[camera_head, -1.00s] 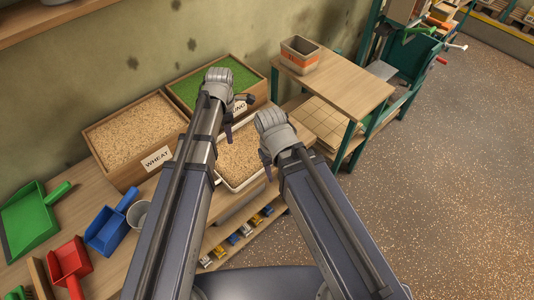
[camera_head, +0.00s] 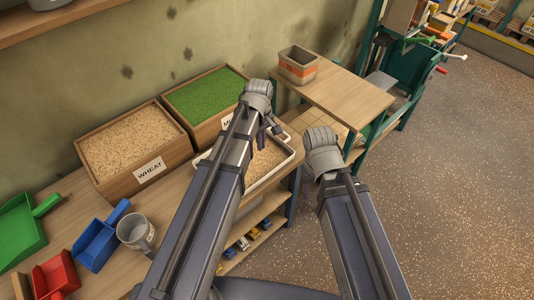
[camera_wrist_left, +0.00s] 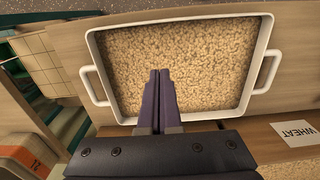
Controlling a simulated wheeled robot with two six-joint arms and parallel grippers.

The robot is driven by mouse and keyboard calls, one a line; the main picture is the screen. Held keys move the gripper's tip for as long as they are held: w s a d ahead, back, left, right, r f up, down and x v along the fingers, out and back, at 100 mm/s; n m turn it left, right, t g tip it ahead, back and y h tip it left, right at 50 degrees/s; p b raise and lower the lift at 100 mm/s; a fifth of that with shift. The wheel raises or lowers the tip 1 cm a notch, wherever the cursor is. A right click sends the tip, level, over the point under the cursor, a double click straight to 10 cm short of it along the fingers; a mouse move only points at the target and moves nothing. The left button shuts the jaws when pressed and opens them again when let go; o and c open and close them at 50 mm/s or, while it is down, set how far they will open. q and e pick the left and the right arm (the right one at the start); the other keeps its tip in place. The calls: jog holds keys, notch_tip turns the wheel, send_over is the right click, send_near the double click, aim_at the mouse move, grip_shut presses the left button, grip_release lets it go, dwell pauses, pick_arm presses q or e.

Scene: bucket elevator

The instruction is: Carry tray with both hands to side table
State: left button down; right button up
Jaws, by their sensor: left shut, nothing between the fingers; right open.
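The white tray (camera_head: 291,160) full of pale grain sits on the wooden bench, partly hidden by my left arm. In the left wrist view the tray (camera_wrist_left: 187,24) shows both side handles, the left one (camera_wrist_left: 92,86) and the right one (camera_wrist_left: 269,72). My left gripper (camera_head: 268,137) is over the tray; in the left wrist view its fingers (camera_wrist_left: 159,73) are shut with only grain behind them, off both handles. My right gripper (camera_head: 322,160) is open and empty, right of the tray and apart from it; its fingertips are mostly hidden. The side table (camera_head: 350,98) stands beyond the bench's right end.
A bucket (camera_head: 298,65) stands on the side table's far left corner; the rest of its top is clear. A wheat box (camera_head: 178,150) and a green-filled box (camera_head: 236,78) sit behind the tray. Scoops and a mug (camera_head: 137,231) lie left. Open floor is at right.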

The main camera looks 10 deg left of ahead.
aim_at(269, 168)
pick_arm(q)
notch_tip(269, 168, down, 10)
jog(key=b, duration=0.9)
jog(key=shift+b, duration=0.3)
jog(key=s+d, duration=0.2)
jog(key=shift+s+d+r, duration=0.1)
jog(key=shift+d+r, duration=0.1)
jog(key=shift+d, duration=0.1)
jog(key=shift+s+d, duration=0.15)
jog(key=shift+d, duration=0.1)
pick_arm(e)
notch_tip(269, 168, down, 10)
jog(key=shift+r, duration=0.2)
pick_arm(q)
jog(key=shift+d, duration=0.1)
